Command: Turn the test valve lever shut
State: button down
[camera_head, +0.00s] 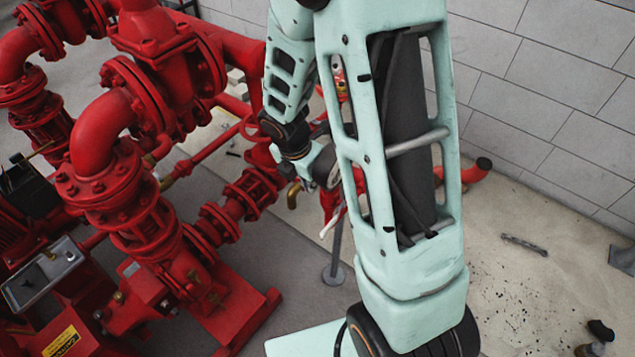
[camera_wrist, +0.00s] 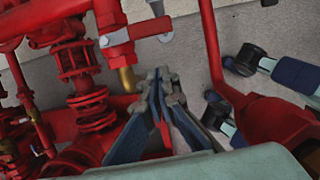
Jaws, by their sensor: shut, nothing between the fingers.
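The test valve shows in the wrist view as a small grey metal body (camera_wrist: 113,38) on red pipework. A red lever (camera_wrist: 150,28) sticks out from it to the right, roughly level in the picture. A brass elbow outlet (camera_wrist: 127,78) hangs below the valve, and it also shows in the head view (camera_head: 293,195). My gripper (camera_wrist: 160,78) is shut and empty. Its fingertips appear just below the lever and right of the brass elbow; I cannot tell whether they touch anything. In the head view my arm hides most of the gripper and the valve.
Large red flanged pump pipes (camera_head: 115,185) fill the left of the head view. A red pipe (camera_wrist: 210,45) stands close right of my gripper in the wrist view. A grey block wall (camera_head: 550,100) is behind, with open floor (camera_head: 530,290) at right.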

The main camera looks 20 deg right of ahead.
jog(key=p+v, duration=0.1)
jog(key=v, duration=0.9)
jog(key=shift+a+p, duration=0.2)
jog(key=shift+p, duration=0.2)
